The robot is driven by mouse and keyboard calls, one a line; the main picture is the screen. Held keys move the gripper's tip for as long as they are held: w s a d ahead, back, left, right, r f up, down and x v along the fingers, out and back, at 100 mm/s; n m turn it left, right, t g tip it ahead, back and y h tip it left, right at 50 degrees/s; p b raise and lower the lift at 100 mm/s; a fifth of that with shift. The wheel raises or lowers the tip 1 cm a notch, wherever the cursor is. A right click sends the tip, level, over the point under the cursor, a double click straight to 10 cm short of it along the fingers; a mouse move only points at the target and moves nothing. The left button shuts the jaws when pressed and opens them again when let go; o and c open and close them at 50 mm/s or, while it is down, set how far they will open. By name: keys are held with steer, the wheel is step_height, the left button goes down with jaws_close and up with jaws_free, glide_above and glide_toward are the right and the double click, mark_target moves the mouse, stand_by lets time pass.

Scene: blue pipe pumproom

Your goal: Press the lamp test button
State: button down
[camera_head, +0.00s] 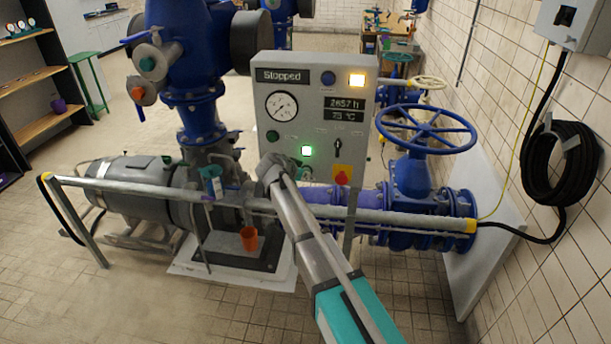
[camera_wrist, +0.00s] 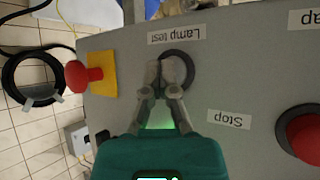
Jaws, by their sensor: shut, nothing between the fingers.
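The lamp test button (camera_wrist: 187,66) shows in the wrist view as a round black-ringed button on the grey control panel (camera_wrist: 235,75), beside an upside-down "Lamp test" label (camera_wrist: 174,35). My gripper (camera_wrist: 166,76) is shut and empty. Its fingertips overlap the button's face and hide part of it; I cannot tell whether they touch. In the head view, my gripper (camera_head: 272,166) is at the lower front of the control panel (camera_head: 300,100), and I cannot clearly make out the button there.
A red emergency stop knob (camera_wrist: 82,75) on a yellow plate is beside the button. A red button (camera_wrist: 304,132) is on the other side, near a "Stop" label (camera_wrist: 229,119). A green lamp (camera_head: 306,151) is lit. A grey rail (camera_head: 385,215) runs in front of the panel, under my arm.

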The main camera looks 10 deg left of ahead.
steer(key=shift+s, duration=0.55)
stand_by(0.5)
steer(key=s, duration=0.5)
steer(key=shift+s+a, duration=0.15)
steer(key=shift+s, duration=0.25)
stand_by(0.6)
steer(key=s+d+f+n+g+y, duration=0.2)
steer(key=s+d+g, duration=0.1)
steer(key=s+d, duration=0.4)
steer(key=s+d+f+n+g+y, duration=0.2)
steer(key=s+d, duration=0.6)
steer(key=d, duration=0.4)
steer(key=s+d+f+n+g+y, duration=0.1)
steer(key=s+d+f+n+g, duration=0.1)
steer(key=s+d, duration=0.6)
steer(key=shift+d+f+g+y, duration=0.4)
steer(key=shift+d+f+g, duration=0.25)
steer(key=shift+f+g, duration=0.3)
